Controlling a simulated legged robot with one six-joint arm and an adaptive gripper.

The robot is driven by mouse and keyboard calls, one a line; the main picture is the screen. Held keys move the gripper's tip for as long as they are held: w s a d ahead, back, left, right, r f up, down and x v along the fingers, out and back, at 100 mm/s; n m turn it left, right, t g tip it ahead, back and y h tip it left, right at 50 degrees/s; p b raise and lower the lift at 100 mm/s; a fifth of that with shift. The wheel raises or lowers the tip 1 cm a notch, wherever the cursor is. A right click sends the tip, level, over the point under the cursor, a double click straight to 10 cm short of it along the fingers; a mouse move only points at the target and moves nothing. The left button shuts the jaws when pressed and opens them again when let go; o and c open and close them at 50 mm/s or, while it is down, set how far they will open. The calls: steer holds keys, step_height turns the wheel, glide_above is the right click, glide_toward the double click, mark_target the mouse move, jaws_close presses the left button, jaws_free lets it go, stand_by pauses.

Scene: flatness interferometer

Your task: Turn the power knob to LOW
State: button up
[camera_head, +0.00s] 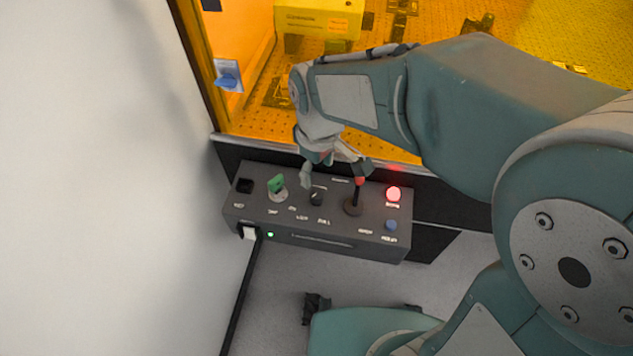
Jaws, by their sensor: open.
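The dark grey control box (330,239) sits below the orange enclosure, with small labels on its top face. A small black knob (316,197) near the middle of the box appears to be the power knob. Its labels are too small to read, so I cannot tell its setting. My gripper (335,174) is above the box, just behind the black knob, with its fingers spread apart and nothing visible between them. One finger is close to the knob's upper left; I cannot tell if it touches.
A black lever with a red top (354,204) stands right of the knob, close to my other finger. A green key (277,184) is on the left. A lit red button (393,194) and a blue button (390,225) are on the right. A white wall (110,180) fills the left.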

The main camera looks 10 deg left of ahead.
mark_target(320, 192)
steer(key=shift+r, duration=2.1)
steer(key=s+d+r+m+t, duration=0.3)
steer(key=d+m, duration=0.3)
steer(key=d, duration=0.4)
steer(key=s+d+r+m+t, duration=0.2)
steer(key=s+d+m, duration=0.3)
steer(key=d, duration=0.5)
steer(key=shift+s+r+m+t, duration=0.4)
steer(key=shift+s+r, duration=0.05)
steer(key=shift+r, duration=0.3)
steer(key=shift+d, duration=0.15)
